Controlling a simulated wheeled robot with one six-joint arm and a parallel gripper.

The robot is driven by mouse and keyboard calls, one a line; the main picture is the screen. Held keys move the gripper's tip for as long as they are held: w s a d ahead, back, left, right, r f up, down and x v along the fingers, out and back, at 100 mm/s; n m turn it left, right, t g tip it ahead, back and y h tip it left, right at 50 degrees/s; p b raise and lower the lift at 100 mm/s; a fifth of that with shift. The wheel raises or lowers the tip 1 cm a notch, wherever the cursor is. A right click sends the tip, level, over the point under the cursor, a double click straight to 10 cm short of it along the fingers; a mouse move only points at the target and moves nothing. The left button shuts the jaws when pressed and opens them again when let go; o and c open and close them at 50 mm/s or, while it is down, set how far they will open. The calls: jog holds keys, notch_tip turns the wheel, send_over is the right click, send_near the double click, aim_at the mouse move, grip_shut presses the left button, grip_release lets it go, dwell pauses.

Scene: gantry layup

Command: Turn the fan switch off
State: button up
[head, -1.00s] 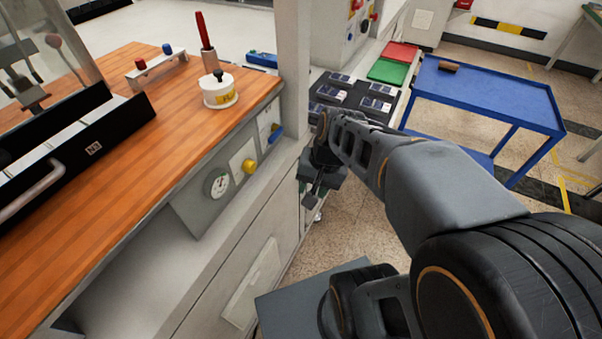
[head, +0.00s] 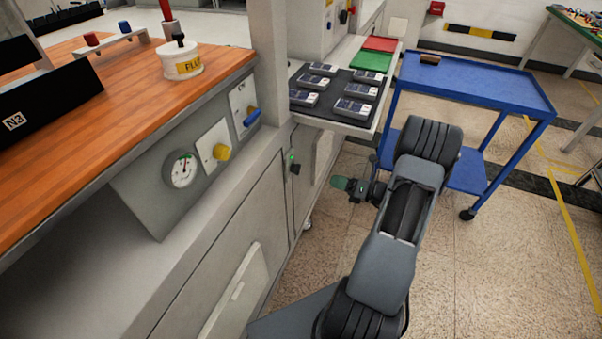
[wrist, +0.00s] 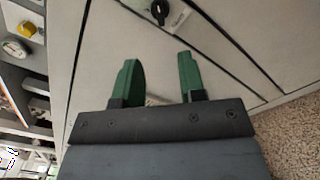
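A small dark switch (head: 294,168) with a green spot above it is on the front of the pale cabinet. In the wrist view a black knob (wrist: 160,10) on a light plate shows at the top edge, beyond the fingertips. No fan label is readable on it. My gripper (head: 343,184) is right of the dark switch in the head view, apart from it. In the wrist view my gripper (wrist: 157,60) has its two green fingers spread with nothing between them. The knob's lower side shows; the plate's top is cut off.
A panel to the left carries a round gauge (head: 181,170), a yellow knob (head: 222,152) and a blue handle (head: 252,117). A black tray (head: 311,109) of dark packs juts out above. A blue cart (head: 478,83) stands at right. Floor beside the cabinet is open.

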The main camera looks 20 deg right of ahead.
aim_at(296, 169)
jog(key=x, duration=1.3)
jog(key=shift+c, duration=0.2)
jog(key=c, duration=0.5)
jog(key=shift+b, duration=0.4)
jog(key=n+b, duration=1.3)
jog(key=n, duration=0.4)
jog(key=shift+f+n+b, duration=0.1)
jog(key=shift+n+b, duration=0.25)
jog(key=shift+n, duration=0.05)
